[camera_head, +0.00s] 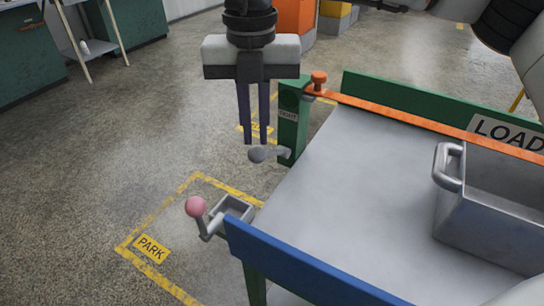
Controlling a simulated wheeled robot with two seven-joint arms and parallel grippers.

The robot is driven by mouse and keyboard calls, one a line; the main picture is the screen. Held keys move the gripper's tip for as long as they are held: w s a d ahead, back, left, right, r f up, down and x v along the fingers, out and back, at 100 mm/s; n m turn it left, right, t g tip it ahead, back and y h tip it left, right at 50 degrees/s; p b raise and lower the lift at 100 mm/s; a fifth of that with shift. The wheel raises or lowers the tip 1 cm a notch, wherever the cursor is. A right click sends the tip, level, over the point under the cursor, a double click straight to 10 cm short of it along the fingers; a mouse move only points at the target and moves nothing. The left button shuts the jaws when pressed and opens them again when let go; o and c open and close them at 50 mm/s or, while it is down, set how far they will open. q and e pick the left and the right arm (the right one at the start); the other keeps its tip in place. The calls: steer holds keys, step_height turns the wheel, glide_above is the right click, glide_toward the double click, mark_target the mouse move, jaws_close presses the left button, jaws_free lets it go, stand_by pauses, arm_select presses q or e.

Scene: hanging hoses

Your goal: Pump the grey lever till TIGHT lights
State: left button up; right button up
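The grey lever (257,154) sticks out to the left from the lower part of a green post (291,130), and its round grey knob is at its free end. The TIGHT label (288,115) is on this post, with a dark round spot above it that shows no glow. My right gripper (254,143) points straight down, its two dark fingertips just above the grey knob. A narrow gap shows between the fingers and nothing is seen in it. Whether the tips touch the knob cannot be told. My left gripper is not in view.
A metal bin (490,225) stands on the bed. A pink-knobbed lever (196,207) is near the blue rail (300,268). The floor left of it, with a PARK marking (151,248), is clear.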

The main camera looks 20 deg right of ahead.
mark_target(252, 155)
steer(key=shift+f, duration=0.2)
steer(key=shift+f+b, duration=0.6)
steer(key=shift+b, duration=0.05)
steer(key=shift+f, duration=0.25)
steer(key=shift+s+a+f+b, duration=0.2)
steer(key=shift+a+f+b, duration=0.05)
steer(key=shift+f+b, duration=0.35)
steer(key=shift+s+a+f+b, duration=0.15)
steer(key=shift+a+f+b, duration=0.05)
steer(key=shift+f+b, duration=0.3)
steer(key=shift+s+a+f, duration=0.1)
